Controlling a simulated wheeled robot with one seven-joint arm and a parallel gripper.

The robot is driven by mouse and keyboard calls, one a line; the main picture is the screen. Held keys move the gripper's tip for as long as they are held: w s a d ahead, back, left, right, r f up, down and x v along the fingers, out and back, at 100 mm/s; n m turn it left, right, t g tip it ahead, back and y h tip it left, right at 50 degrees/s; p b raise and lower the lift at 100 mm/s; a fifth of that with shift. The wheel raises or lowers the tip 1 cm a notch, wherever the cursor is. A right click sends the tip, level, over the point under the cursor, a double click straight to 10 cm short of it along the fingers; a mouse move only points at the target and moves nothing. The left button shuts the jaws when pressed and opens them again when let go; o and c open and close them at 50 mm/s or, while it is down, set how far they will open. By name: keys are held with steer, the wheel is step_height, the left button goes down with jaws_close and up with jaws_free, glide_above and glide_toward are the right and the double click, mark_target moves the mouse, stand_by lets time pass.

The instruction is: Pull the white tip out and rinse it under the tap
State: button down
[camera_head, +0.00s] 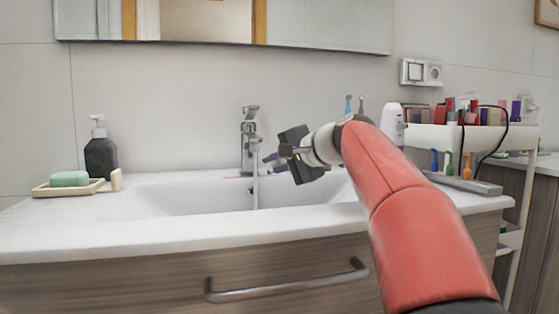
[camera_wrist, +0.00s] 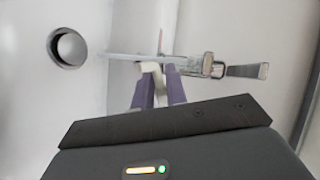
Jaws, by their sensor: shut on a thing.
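My gripper (camera_head: 273,164) is over the basin, just right of the water stream (camera_head: 255,188) that runs from the tap (camera_head: 250,140). In the wrist view my gripper's two purple fingers (camera_wrist: 160,90) are closed on the white tip (camera_wrist: 152,68). The tip's thin end reaches up past the water stream (camera_wrist: 135,56), so tip and water overlap in this view. The tap (camera_wrist: 205,66) is just right of the tip there. In the head view the tip is too small to make out clearly.
The white basin (camera_head: 180,198) has a round drain (camera_wrist: 68,48). A soap dispenser (camera_head: 100,155) and green soap (camera_head: 69,179) on a tray stand at the left. At the right are a white device (camera_head: 391,122), several colored brush heads (camera_head: 448,162) and a cosmetics cart (camera_head: 470,137).

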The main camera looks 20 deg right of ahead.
steer(key=w+a+f+p, duration=0.1)
steer(key=w+p, duration=0.3)
steer(key=w, duration=0.5)
steer(key=shift+a+f, duration=0.2)
steer(key=shift+a, duration=0.1)
steer(key=shift+w, duration=0.1)
steer(key=shift+d+p, duration=0.1)
steer(key=shift+p, duration=0.2)
steer(key=shift+w+d, duration=0.1)
steer(key=shift+d, duration=0.4)
steer(key=shift+a, duration=0.15)
steer(key=shift+a, duration=0.45)
steer(key=shift+d, duration=0.1)
